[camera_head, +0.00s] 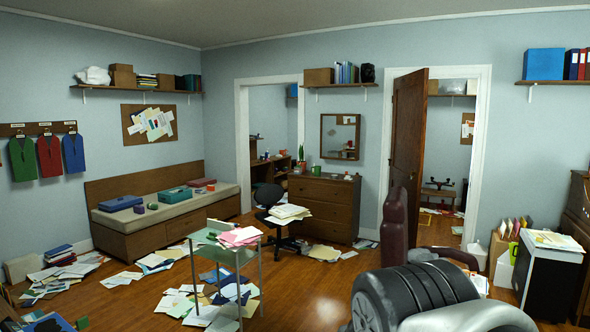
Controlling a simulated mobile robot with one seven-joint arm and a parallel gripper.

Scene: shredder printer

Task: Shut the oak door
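The oak door (408,135), a tall brown leaf, stands open in the white-framed doorway (482,130) at the right of the back wall. It covers the left part of the opening, and its right edge appears nearer to me. The room beyond shows through the gap to its right. The door's lower part is hidden behind a dark maroon upright shape (394,228), which I cannot identify for sure. My gripper is not in view. A black ribbed part and grey parts at the bottom right look like my own body.
A dresser (322,208) stands left of the doorway. A glass side table (225,254) and an office chair (270,205) stand on the left-centre floor. Scattered papers (205,305) cover much of it. A white-and-black cabinet (546,276) stands at right. Some bare floor (320,290) shows in the middle.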

